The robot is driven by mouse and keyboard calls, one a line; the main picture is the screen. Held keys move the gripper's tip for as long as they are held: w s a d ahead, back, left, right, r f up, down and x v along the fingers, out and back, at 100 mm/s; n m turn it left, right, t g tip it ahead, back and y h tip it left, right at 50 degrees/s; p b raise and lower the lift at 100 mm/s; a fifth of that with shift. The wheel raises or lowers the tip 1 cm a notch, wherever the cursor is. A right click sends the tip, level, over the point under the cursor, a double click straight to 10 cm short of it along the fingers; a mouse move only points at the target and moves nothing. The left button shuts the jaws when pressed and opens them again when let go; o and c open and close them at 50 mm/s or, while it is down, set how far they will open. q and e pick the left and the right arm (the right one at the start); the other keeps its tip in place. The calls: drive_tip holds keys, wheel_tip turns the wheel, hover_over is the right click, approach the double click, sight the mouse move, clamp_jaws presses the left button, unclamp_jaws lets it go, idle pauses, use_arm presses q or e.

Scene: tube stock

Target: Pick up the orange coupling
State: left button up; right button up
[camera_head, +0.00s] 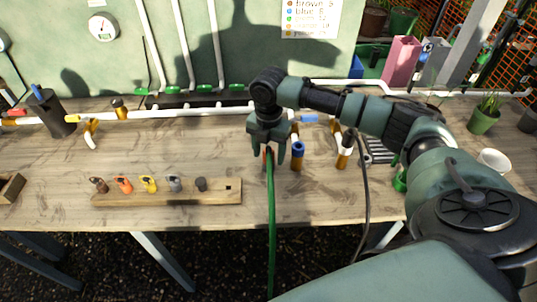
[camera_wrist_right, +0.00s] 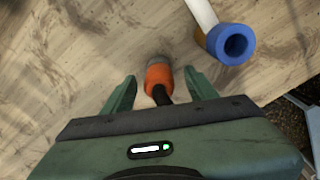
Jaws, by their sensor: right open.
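An orange coupling (camera_wrist_right: 158,78) with a grey end and a dark stub stands between the spread fingers of my right gripper (camera_wrist_right: 160,77) in the wrist view. The fingers are open, with a gap on both sides of it. In the head view my right gripper (camera_head: 269,150) points down over the bench, and a bit of orange (camera_head: 267,154) shows beside its fingers. Another orange fitting (camera_head: 122,184) sits on the wooden rack (camera_head: 220,196) to the left. My left gripper is not in view.
A blue-topped pipe piece (camera_head: 297,154) stands close to the right of the gripper; its blue ring also shows in the wrist view (camera_wrist_right: 244,45). A green hose (camera_head: 271,225) hangs over the bench front. A white-and-brown piece (camera_head: 345,150) stands further right.

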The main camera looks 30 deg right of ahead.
clamp_jaws()
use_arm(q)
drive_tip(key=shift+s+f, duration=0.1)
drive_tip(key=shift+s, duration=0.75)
use_arm(e)
drive_tip(key=shift+r, duration=0.1)
